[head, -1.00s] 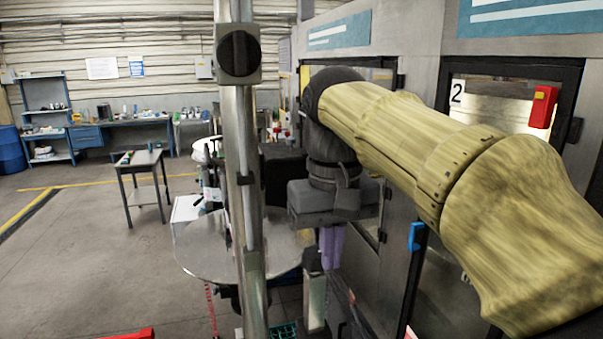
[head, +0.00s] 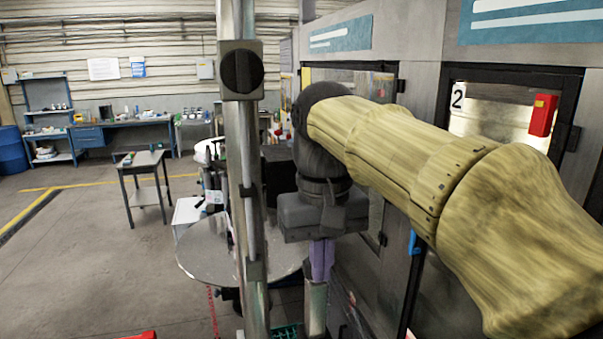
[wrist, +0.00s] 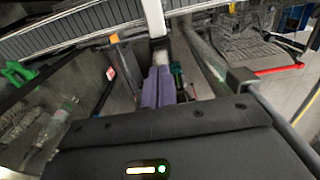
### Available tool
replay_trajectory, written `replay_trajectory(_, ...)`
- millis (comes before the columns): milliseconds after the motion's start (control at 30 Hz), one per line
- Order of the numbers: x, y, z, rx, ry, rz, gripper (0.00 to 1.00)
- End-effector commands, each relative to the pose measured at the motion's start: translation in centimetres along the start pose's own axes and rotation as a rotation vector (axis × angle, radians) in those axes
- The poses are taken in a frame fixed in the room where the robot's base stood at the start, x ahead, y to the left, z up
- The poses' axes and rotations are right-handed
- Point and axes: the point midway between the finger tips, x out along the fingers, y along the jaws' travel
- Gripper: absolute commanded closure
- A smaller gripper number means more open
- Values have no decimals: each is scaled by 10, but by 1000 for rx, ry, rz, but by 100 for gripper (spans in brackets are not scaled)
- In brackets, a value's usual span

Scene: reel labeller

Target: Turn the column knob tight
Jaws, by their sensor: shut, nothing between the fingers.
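The column knob (head: 242,71) is a round black knob on a square grey block. It sits high on the upright metal column (head: 253,225) in the head view. My gripper (head: 319,275) is to the right of the column and well below the knob, pointing down. Its two purple fingers are shut together with nothing between them. The fingers also show in the wrist view (wrist: 158,75), side by side. The gripper is apart from the knob. I cannot make out the knob in the wrist view.
A grey machine cabinet with dark-framed doors and a red box (head: 542,115) runs along the right, close to my arm. Open floor (head: 80,270) lies to the left, with a small table (head: 143,180) farther back.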

Motion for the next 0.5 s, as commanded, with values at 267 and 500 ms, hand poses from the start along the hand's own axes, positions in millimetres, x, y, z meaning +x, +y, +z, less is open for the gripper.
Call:
replay_trajectory(267,-1,-8,-1,-7,0,0,100)
replay_trajectory(500,0,-12,-3,-8,0,0,100)
